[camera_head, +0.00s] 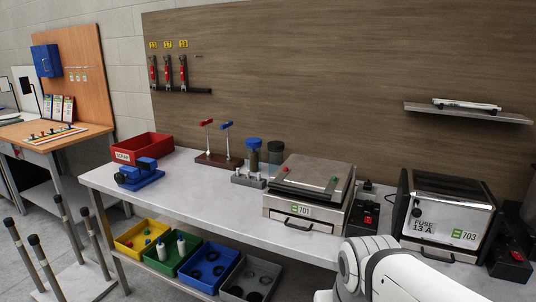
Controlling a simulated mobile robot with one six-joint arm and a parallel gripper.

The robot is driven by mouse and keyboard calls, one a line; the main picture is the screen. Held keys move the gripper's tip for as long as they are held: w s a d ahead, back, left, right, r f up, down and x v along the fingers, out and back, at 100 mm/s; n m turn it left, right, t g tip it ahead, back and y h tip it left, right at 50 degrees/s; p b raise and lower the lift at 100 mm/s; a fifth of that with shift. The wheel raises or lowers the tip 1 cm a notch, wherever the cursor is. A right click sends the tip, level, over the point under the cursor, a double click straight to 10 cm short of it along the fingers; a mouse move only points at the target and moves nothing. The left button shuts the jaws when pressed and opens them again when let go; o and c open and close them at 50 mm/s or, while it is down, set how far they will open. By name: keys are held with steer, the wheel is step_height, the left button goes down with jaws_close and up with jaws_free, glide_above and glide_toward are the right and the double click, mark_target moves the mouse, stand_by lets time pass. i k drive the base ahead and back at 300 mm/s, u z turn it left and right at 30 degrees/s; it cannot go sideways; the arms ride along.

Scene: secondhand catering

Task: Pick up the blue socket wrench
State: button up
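A tool with a blue crosswise head (226,125) and a thin pale shaft stands upright in a dark brown block (222,163) on the long pale bench. It looks like the blue socket wrench, though it is small here. A similar tool with a red head (206,122) stands to its left in the same block. My white arm shows at the bottom right, well to the right of the block and nearer the camera. My gripper is not in view.
A blue vise-like device (139,175) and a red bin (142,147) stand left of the block. Right of it are a grey holder with jars (249,179), a metal appliance marked 701 (307,207) and another marked 703 (450,215). The bench front (205,215) before the block is clear.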

mark_target(226, 126)
steer(key=i, duration=0.95)
steer(key=u, duration=0.1)
